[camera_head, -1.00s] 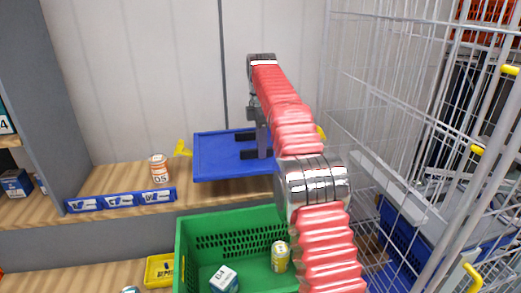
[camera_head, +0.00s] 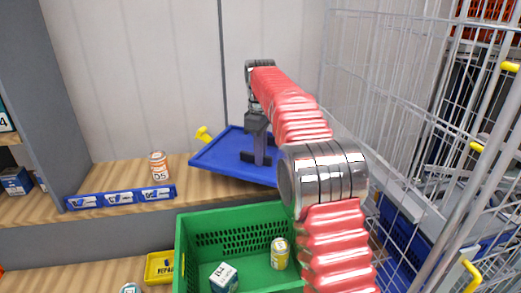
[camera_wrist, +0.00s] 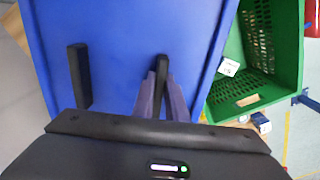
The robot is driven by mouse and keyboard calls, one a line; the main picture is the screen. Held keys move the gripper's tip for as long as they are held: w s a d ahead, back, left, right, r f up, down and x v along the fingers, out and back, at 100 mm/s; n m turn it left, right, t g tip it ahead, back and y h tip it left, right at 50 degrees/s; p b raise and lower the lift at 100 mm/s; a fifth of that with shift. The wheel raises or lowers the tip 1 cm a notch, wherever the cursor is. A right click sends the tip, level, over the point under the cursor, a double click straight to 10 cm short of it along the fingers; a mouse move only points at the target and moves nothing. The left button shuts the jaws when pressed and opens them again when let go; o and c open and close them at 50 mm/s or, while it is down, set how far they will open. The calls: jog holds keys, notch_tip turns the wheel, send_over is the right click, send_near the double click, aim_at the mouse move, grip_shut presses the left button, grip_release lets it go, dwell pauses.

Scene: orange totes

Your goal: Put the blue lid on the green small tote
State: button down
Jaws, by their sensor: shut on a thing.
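The blue lid (camera_head: 213,160) is held up above the back shelf in the head view, tilted, behind and above the green tote. It fills much of the wrist view (camera_wrist: 120,35), where two black handles show on it. My gripper (camera_head: 258,160) is shut on one black handle of the lid; its fingers (camera_wrist: 160,90) close around that handle in the wrist view. The green small tote (camera_head: 190,240) stands open in front of the shelf, with a white box (camera_head: 224,278) and a yellow can (camera_head: 279,253) inside. My arm hides the tote's right side and part of the lid.
A can marked 05 (camera_head: 158,166) and a blue label strip (camera_head: 120,198) are on the wooden shelf (camera_head: 120,177). A yellow box (camera_head: 159,267) lies left of the tote. A wire cage (camera_head: 430,120) stands close on the right. The pale wall is behind the lid.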

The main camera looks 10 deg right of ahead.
aim_at(261, 173)
jog(key=m, duration=0.1)
jog(key=s+m, duration=0.1)
jog(key=shift+s+a+f+m, duration=0.15)
jog(key=shift+s+f+m, duration=0.15)
jog(key=shift+f, duration=0.1)
jog(key=s+m, duration=0.1)
jog(key=s+f+m, duration=0.1)
jog(key=m, duration=0.1)
jog(key=s+f+m, duration=0.1)
jog(key=m, duration=0.1)
jog(key=shift+s+a, duration=0.15)
jog(key=shift+a, duration=0.15)
jog(key=shift+s, duration=0.1)
